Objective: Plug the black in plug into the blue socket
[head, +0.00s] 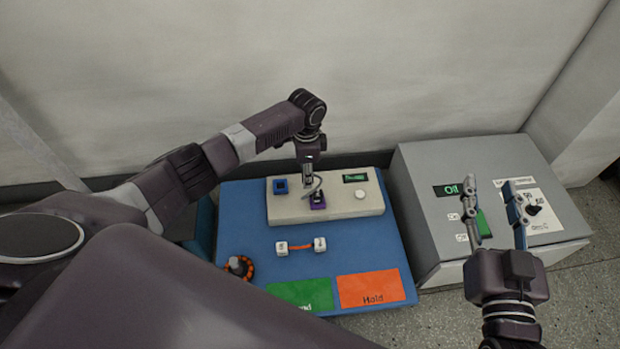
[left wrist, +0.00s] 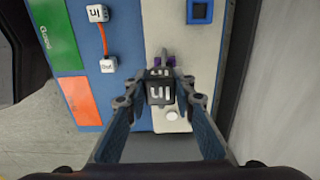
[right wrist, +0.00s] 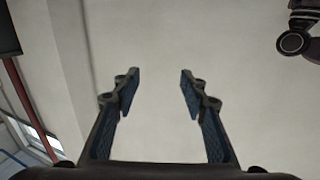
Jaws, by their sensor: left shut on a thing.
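The black In plug (left wrist: 160,86) is held between the fingertips of my left gripper (left wrist: 160,92). In the head view my left gripper (head: 310,184) points down over the light panel, right by the purple socket (head: 318,201). In the left wrist view the plug overlaps the purple socket (left wrist: 158,61); I cannot tell whether they touch. The blue socket (head: 280,187) is at the left of the panel, apart from the plug, and appears empty. It also shows in the left wrist view (left wrist: 200,11). My right gripper (head: 503,215) is open and empty, in front of the grey box.
The light panel (head: 280,212) bears a display and a round button (head: 361,194). White plugs with an orange cord (head: 301,246) lie on the blue mat (head: 240,225). Green (head: 300,294) and orange (head: 371,288) patches lie in front. A grey box (head: 430,175) stands right.

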